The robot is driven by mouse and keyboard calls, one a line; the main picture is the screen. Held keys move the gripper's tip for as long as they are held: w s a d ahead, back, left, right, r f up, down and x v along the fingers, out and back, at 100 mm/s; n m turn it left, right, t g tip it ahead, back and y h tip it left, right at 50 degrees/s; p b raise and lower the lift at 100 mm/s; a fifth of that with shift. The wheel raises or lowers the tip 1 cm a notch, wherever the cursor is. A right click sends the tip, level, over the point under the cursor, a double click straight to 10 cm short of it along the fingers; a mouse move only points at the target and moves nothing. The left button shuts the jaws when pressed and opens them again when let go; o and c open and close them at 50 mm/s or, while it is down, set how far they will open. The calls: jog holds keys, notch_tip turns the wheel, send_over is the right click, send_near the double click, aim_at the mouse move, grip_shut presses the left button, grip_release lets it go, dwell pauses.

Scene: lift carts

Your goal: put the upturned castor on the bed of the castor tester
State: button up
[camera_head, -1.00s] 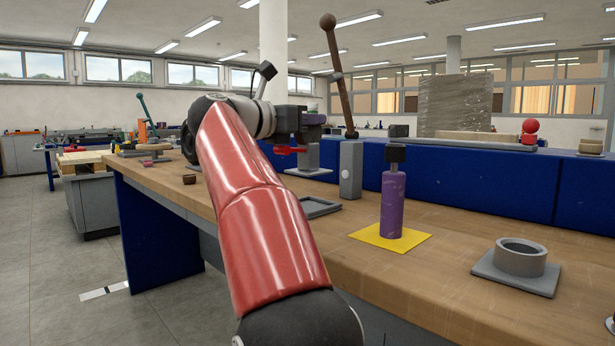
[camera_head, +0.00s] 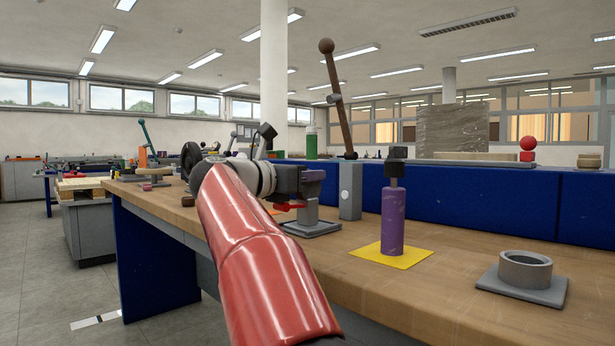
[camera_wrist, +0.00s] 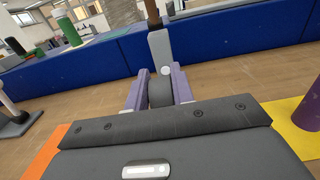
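The upturned castor is under my gripper (camera_head: 300,185), its grey stem (camera_head: 309,214) pointing up from a flat plate at the bottom. In the wrist view its dark wheel (camera_wrist: 160,92) sits between the two purple fingers, which are shut on it. The castor tester has a grey post (camera_head: 350,190) with a white button and a long brown lever (camera_head: 337,95). Its bed, a low grey rimmed tray (camera_head: 312,233), lies in front of the post. The castor's plate is at the bed, within its rim as seen; I cannot tell whether it touches.
A purple cylinder (camera_head: 393,220) with a black top stands on a yellow mat (camera_head: 415,258) to the right. A grey ring on a square plate (camera_head: 545,291) is farther right. A blue panel (camera_head: 450,195) runs along the back of the wooden bench. The bench between mat and ring is clear.

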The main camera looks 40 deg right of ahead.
jog(key=o, duration=0.3)
jog(key=shift+o, duration=0.2)
jog(key=shift+r, duration=0.1)
jog(key=shift+r+p, duration=0.25)
jog(key=shift+p, duration=0.05)
jog(key=s+a, duration=0.1)
jog(key=a, duration=1.1)
jog(key=shift+f+b, duration=0.15)
jog(key=shift+b, duration=0.2)
